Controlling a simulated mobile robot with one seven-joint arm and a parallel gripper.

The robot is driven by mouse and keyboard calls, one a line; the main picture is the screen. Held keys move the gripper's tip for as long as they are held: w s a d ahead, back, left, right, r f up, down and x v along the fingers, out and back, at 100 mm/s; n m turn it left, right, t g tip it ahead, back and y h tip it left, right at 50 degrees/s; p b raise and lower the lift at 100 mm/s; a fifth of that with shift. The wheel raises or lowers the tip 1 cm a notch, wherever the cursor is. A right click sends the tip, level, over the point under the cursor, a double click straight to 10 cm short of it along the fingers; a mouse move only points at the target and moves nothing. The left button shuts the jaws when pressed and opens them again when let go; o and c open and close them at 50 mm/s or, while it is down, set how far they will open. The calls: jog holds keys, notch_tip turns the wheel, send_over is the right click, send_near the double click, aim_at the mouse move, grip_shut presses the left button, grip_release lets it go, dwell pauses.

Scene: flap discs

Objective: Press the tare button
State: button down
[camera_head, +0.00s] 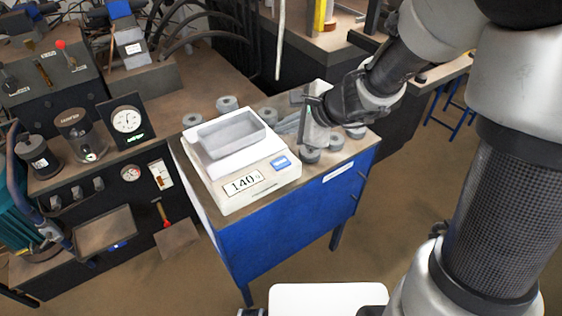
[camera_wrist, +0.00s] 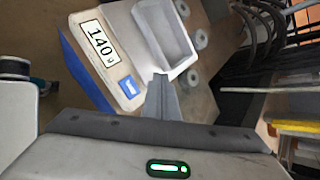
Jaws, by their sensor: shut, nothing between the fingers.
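The white scale (camera_head: 236,168) stands on the blue-fronted cabinet, with an empty-looking grey tray (camera_head: 215,152) on top. Its display (camera_head: 243,182) reads 140 g. The blue tare button (camera_head: 280,163) is on the scale's front panel, right of the display. It also shows in the wrist view (camera_wrist: 129,87), left of my fingertips. My gripper (camera_head: 279,126) is shut and empty, to the right of the tray and behind the button in the head view. In the wrist view the closed fingertips (camera_wrist: 160,77) appear beside the scale's edge, apart from the button.
Several grey discs (camera_head: 227,103) lie on the cabinet top (camera_head: 264,191) around the scale, some close under my gripper. A bench with a dial gauge (camera_head: 126,120) and jars stands at the left. Brown floor is open in front.

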jog(key=b, duration=0.6)
send_over(284, 165)
notch_tip(284, 165, down, 7)
jog(key=shift+f, duration=0.1)
jog(key=shift+f+b, duration=0.55)
jog(key=shift+f, duration=0.1)
jog(key=shift+f, duration=0.1)
dwell(1.0)
jog(key=shift+f+b, duration=0.25)
jog(key=shift+b, duration=0.3)
jog(key=shift+f+b, duration=0.45)
dwell(0.4)
jog(key=shift+r, duration=0.2)
jog(key=shift+r+p, duration=0.6)
jog(key=shift+r, duration=0.05)
